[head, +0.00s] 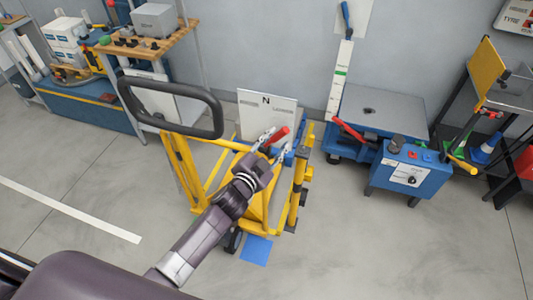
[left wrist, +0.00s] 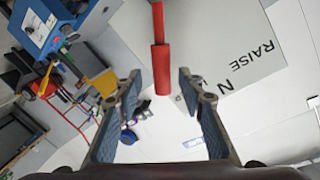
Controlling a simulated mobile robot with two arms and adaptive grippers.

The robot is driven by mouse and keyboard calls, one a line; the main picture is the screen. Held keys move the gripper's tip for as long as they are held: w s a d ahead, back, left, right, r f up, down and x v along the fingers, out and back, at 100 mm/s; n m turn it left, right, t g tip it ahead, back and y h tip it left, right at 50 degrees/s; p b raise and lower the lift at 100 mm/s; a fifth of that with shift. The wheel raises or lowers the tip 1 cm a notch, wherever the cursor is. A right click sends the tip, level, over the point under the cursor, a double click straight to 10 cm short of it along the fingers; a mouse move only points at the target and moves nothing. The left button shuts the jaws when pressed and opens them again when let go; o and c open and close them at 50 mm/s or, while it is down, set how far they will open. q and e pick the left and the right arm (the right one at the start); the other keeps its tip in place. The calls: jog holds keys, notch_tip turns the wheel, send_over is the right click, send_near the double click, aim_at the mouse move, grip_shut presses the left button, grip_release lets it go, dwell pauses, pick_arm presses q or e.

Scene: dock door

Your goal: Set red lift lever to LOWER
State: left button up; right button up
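The red lift lever (head: 279,134) stands on a yellow-framed cart (head: 186,172), in front of a white panel (head: 262,104) marked "N". In the left wrist view the lever (left wrist: 161,70) hangs down from the top edge, with its thick red grip between the fingers. The panel there (left wrist: 240,65) reads "N" and "RAISE"; no LOWER mark is readable. My left gripper (head: 272,146) is at the lever, and in the left wrist view (left wrist: 160,88) it is open, with a gap on both sides of the grip. My right gripper is not in view.
A black loop handle (head: 172,86) rises from the cart's left. A workbench (head: 150,45) is at the back left. The front floor is clear around a blue mat (head: 256,250).

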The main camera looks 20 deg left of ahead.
pick_arm(q)
jog(key=f+v, duration=0.1)
jog(key=v, duration=0.7)
jog(key=shift+r, duration=0.45)
jog(key=s+a+f+n+g+y, duration=0.1)
jog(key=s+a+f+g, duration=0.15)
jog(key=s+f, duration=0.65)
jog(key=s+a+f+n+g+y, duration=0.1)
jog(key=s+f+n+g, duration=0.15)
jog(key=f, duration=1.25)
jog(key=s+a+f+n+g, duration=0.1)
jog(key=s+a+f+g, duration=0.15)
jog(key=s+f, duration=0.65)
jog(key=s+f+n+g, duration=0.1)
jog(key=s+f+g, duration=0.3)
jog(key=s+f, duration=0.5)
jog(key=s+a+f+n+g+y+b, duration=0.1)
jog(key=s+f+g, duration=0.2)
jog(key=s+f, duration=0.7)
jog(key=s, duration=0.9)
jog(key=shift+a+f+g, duration=0.3)
jog(key=shift+g, duration=0.05)
jog(key=shift+n, duration=0.25)
